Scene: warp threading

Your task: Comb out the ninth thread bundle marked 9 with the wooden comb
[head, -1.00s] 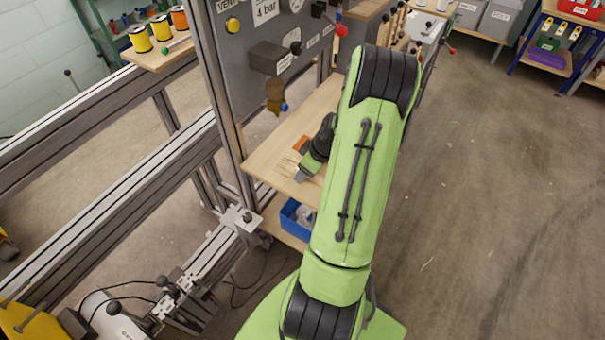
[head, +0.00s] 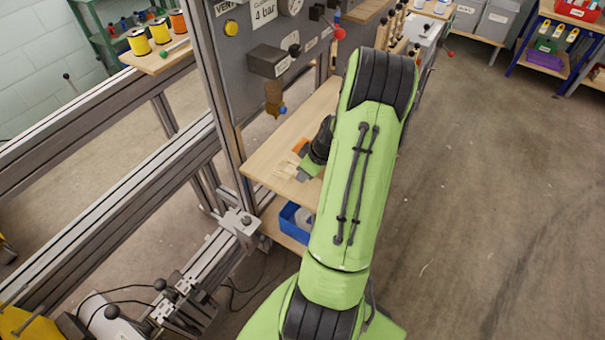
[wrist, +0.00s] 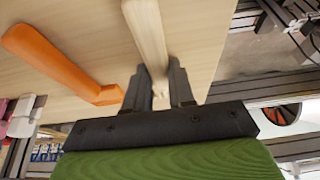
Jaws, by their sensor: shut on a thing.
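My gripper (wrist: 166,88) is shut on a pale wooden bar (wrist: 148,35), which looks like the handle of the wooden comb. The bar runs up between the dark fingers and out of the top of the wrist view; no comb teeth can be made out. In the head view my gripper (head: 303,174) is low over the wooden shelf (head: 268,165), partly hidden by my arm. Whether the bar touches the shelf I cannot tell. No thread bundle marked 9 can be made out.
An orange handled tool (wrist: 60,62) lies on the shelf beside my gripper. A grey panel with knobs (head: 262,30) stands behind. A blue bin (head: 293,222) sits below the shelf. Yellow and orange spools (head: 158,30) stand on a board at upper left.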

